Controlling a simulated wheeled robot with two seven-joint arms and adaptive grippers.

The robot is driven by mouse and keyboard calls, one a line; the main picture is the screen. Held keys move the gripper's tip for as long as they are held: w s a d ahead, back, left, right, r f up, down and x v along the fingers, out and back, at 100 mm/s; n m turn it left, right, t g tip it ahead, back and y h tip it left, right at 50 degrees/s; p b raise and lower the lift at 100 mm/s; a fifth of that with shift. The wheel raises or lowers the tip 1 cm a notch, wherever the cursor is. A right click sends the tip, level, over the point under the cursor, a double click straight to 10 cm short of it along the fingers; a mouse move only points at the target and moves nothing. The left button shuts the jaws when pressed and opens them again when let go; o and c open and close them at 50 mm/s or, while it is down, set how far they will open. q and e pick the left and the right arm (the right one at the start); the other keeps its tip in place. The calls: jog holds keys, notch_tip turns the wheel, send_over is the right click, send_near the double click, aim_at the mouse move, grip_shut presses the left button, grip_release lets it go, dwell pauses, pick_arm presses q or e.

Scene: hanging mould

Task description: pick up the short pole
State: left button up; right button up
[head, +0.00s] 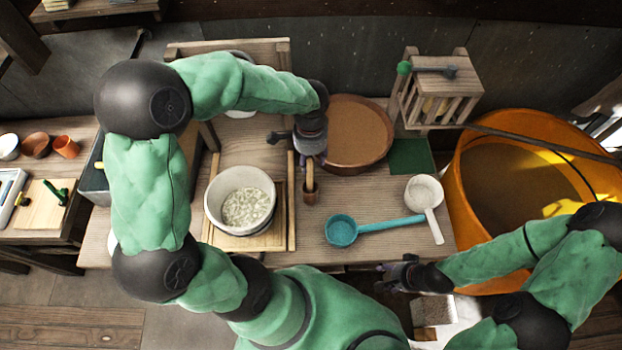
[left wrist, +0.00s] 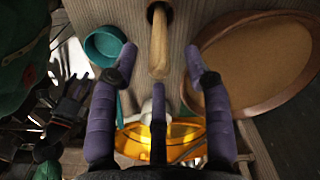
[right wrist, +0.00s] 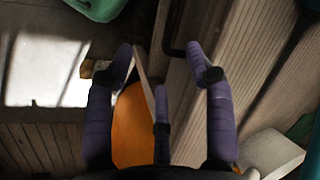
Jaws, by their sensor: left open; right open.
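The short pole is a pale wooden stick (head: 309,172) standing in a small brown cup (head: 310,192) near the middle of the bench. It also shows in the left wrist view (left wrist: 158,45), its free end pointing toward my left gripper (left wrist: 160,68). My left gripper, seen in the head view (head: 311,150) just above and behind the pole, is open. Its fingers lie to either side of the pole's end, with no clear contact. My right gripper (head: 386,277) is open and empty near the bench's front edge; in the right wrist view (right wrist: 165,70) its fingers are spread.
A white pot of pale pieces (head: 246,208) stands left of the cup. A wide brown basin (head: 358,135) is close behind it, right. A teal ladle (head: 345,230) and white ladle (head: 425,192) lie to the right. An orange tub (head: 465,220) stands beyond the bench's right end.

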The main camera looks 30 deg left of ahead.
aim_at(310, 170)
pick_arm(q)
jog(key=shift+f+b, duration=0.45)
jog(key=shift+f, duration=2.55)
grip_shut()
